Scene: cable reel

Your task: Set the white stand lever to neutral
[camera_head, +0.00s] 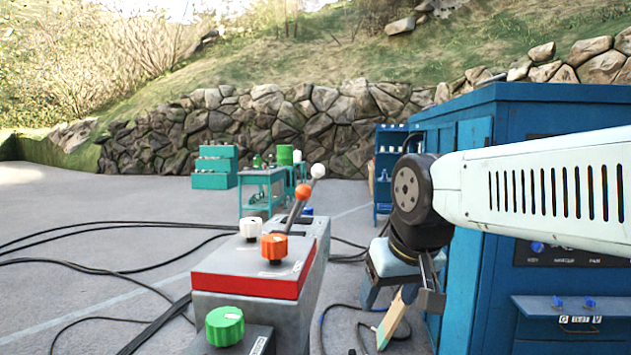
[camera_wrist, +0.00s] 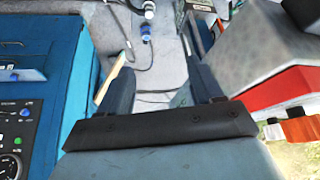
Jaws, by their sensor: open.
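The grey stand (camera_head: 313,255) is left of my gripper in the head view. At its far end two levers rise: one tipped with a white ball (camera_head: 318,170), the other with an orange ball (camera_head: 303,191). The white-ball lever leans to the right; its lower shaft is partly hidden by the orange one. My gripper (camera_head: 428,285) is open and empty, low to the right of the stand, apart from both levers. In the wrist view its two fingers (camera_wrist: 160,68) stand apart, with the stand (camera_wrist: 275,50) at the right edge; the white-ball lever cannot be made out there.
A blue cabinet (camera_head: 475,265) closes off the right. Black cables (camera_head: 90,265) lie left.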

